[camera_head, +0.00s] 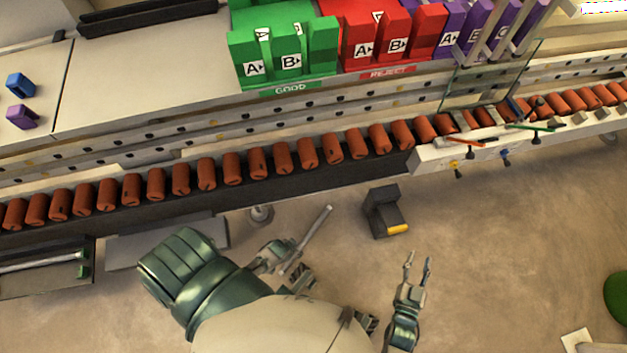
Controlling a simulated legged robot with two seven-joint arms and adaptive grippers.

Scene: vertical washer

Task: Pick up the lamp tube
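A slim pale tube (40,262) lies along a dark tray at the lower left, with green parts near its right end; it looks like a lamp tube. A second slim grey rod (310,235) slants up to the right beside my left gripper (275,252). I cannot tell whether this rod is a lamp tube or whether the gripper holds it. The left fingers are small and partly hidden. My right gripper (417,262) is at the lower middle right, over the floor, with its two fingers apart and nothing between them.
A conveyor (330,180) with several red-brown cylinders crosses the view. Green bins (285,50), red bins (390,35) and purple bins stand behind it. A dark box with a yellow part (385,212) stands on the floor in front. The floor at the right is mostly clear.

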